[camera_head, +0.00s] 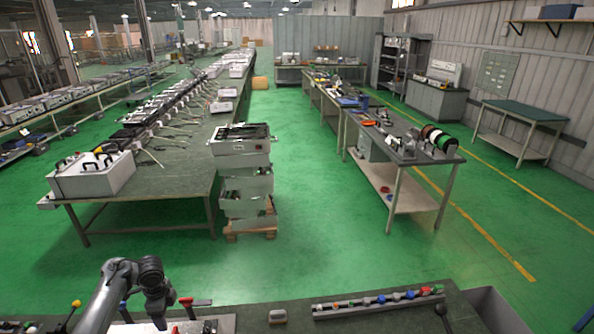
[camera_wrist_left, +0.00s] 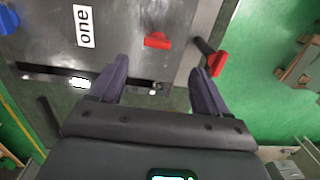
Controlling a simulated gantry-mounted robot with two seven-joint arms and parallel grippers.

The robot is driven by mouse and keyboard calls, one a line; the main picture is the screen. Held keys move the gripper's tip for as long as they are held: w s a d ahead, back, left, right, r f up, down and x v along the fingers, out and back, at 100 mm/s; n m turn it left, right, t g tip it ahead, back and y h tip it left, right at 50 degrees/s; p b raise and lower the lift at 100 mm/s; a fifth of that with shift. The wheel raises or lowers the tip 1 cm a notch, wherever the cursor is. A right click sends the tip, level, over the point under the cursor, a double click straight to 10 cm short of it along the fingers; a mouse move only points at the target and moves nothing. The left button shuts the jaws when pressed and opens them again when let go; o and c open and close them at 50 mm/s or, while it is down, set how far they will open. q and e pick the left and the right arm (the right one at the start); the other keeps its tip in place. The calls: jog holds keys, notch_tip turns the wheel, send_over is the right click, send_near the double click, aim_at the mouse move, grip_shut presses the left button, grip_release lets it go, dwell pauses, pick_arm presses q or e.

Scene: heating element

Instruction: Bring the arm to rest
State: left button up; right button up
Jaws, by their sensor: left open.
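My left arm comes in at the lower left of the head view, with its dark gripper (camera_head: 157,312) pointing down at the near workbench. In the left wrist view the two fingers of the left gripper (camera_wrist_left: 160,78) are spread, with nothing between them. Beyond the fingertips is a grey metal panel (camera_wrist_left: 120,28) with a label reading "one". A red knob (camera_wrist_left: 157,40) sits on the panel, and a red-ended lever (camera_wrist_left: 216,64) sits at its right edge. I cannot tell the exact gap between fingers and panel. My right gripper is not seen.
The near bench (camera_head: 255,301) carries a small grey block (camera_head: 277,316) and a rail of coloured parts (camera_head: 380,299). A red handle (camera_head: 186,302) stands close to the left gripper. A grey bin (camera_head: 497,308) is at the bench's right. Green floor lies beyond.

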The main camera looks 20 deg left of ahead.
pick_arm(q)
jog(key=d+f+y, duration=0.1)
jog(key=d, duration=0.1)
jog(key=s+d+f+n+y, duration=0.1)
jog(key=d+f, duration=0.1)
jog(key=d, duration=0.1)
jog(key=d+f, duration=0.2)
jog(key=d, duration=0.1)
jog(key=shift+s+d+f+n+t+y+p, duration=0.2)
jog(key=shift+f+n+t+y+p, duration=0.1)
jog(key=shift+y+p, duration=0.1)
jog(key=s+d+n+t, duration=0.15)
jog(key=s+d, duration=0.45)
jog(key=d, duration=0.7)
jog(key=s+d+r+n+h, duration=0.1)
jog(key=s+d+r+n, duration=0.2)
jog(key=s+d+r, duration=0.2)
jog(key=s+d+r+n+t+h+p, duration=0.1)
jog(key=s+d+r+n, duration=0.3)
jog(key=s+d, duration=0.7)
notch_tip(320, 180, up, 3)
jog(key=shift+s+d+f+h, duration=0.15)
jog(key=shift+f+h, duration=0.05)
jog(key=shift+h, duration=0.6)
jog(key=shift+t, duration=0.25)
